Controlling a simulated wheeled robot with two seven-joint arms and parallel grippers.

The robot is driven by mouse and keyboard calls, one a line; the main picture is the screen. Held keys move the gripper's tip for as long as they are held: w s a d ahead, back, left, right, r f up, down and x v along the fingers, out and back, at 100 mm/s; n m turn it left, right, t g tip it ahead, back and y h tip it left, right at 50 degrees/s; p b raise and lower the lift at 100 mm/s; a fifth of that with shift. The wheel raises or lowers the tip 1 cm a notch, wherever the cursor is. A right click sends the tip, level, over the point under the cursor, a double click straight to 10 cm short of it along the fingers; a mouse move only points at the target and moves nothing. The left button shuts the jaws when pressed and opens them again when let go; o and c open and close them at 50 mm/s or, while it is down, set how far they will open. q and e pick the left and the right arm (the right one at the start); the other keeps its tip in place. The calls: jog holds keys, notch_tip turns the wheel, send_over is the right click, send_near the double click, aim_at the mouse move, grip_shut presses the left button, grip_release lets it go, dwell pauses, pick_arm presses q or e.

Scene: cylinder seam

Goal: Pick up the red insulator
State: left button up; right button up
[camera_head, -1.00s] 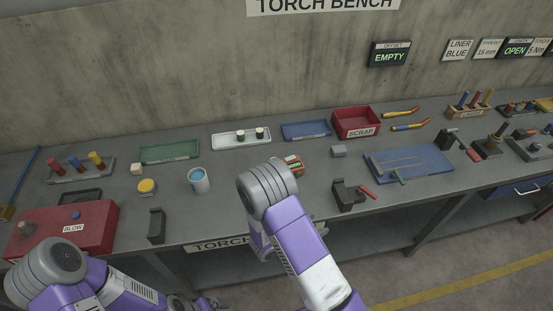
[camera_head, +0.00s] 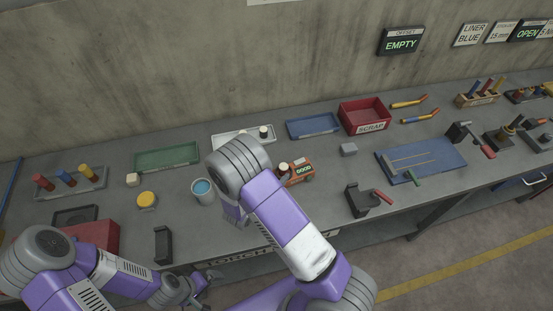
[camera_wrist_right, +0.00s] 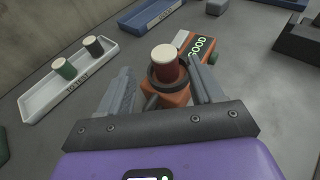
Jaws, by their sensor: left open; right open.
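The red insulator (camera_wrist_right: 166,67) is a dark red cylinder with a cream top. It stands upright in a dark ring on an orange block with a GOOD label (camera_wrist_right: 197,47). In the head view the insulator (camera_head: 283,169) shows just right of my right arm. My right gripper (camera_wrist_right: 160,70) is open. In the wrist view its fingers lie either side of the insulator, with gaps; I cannot tell their depth relative to it. My left gripper (camera_head: 191,290) is open and empty at the bench's front edge.
A white tray (camera_wrist_right: 75,85) with two dark, cream-topped cylinders stands left of the orange block. A blue tray (camera_head: 313,126), red scrap bin (camera_head: 364,116), grey block (camera_head: 348,149) and black clamp (camera_head: 360,199) are to the right. A blue-filled cup (camera_head: 203,192) stands left of my right arm.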

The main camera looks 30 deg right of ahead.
aim_at(284, 165)
jog(key=shift+w+d+f, duration=0.2)
jog(key=shift+w+d, duration=0.15)
jog(key=shift+d, duration=0.5)
jog(key=x, duration=0.1)
jog(key=p+x, duration=0.1)
jog(key=x, duration=0.3)
jog(key=shift+s+d+r, duration=0.1)
jog(key=shift+d+r, duration=0.1)
jog(key=shift+r, duration=0.05)
jog(key=c, duration=1.1)
jog(key=shift+c, duration=0.2)
jog(key=shift+r, duration=0.2)
